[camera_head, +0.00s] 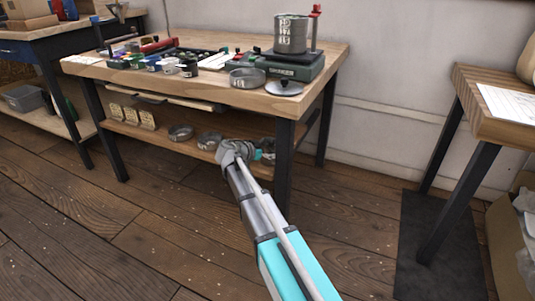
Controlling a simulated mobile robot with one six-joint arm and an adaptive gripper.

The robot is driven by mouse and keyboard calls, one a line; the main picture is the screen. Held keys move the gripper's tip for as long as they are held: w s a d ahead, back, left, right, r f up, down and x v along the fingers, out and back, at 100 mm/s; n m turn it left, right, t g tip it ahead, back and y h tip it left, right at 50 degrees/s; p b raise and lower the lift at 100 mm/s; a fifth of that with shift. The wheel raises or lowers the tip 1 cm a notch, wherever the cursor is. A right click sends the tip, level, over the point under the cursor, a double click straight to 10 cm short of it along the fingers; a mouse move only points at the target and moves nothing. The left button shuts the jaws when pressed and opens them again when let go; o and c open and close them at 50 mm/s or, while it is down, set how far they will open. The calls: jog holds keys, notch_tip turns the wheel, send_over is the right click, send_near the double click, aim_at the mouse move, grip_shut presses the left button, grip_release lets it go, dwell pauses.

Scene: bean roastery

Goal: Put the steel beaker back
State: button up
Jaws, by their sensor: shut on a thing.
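My gripper (258,155) is at the lower shelf of the workbench, under the table top and close to the front right leg. My wrist largely hides its fingers. It is shut on a grey metal thing (268,144), which seems to be the steel beaker; only a small part shows, so its tilt and whether it touches the shelf cannot be told. A larger steel canister (291,34) stands upright on a green scale (294,66) on the table top, well above my gripper.
Round metal tins (181,132) and small cards (131,116) are on the lower shelf (160,143). The table top holds a metal bowl (247,77), a lid (284,88) and several small jars. Table legs (284,165) stand close to my arm. The wooden floor in front is clear.

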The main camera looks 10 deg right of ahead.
jog(key=shift+f, duration=0.2)
jog(key=o, duration=1)
jog(key=shift+r, duration=0.1)
jog(key=shift+r, duration=0.2)
jog(key=p+v, duration=0.4)
jog(key=v, duration=0.8)
jog(key=shift+f, duration=0.1)
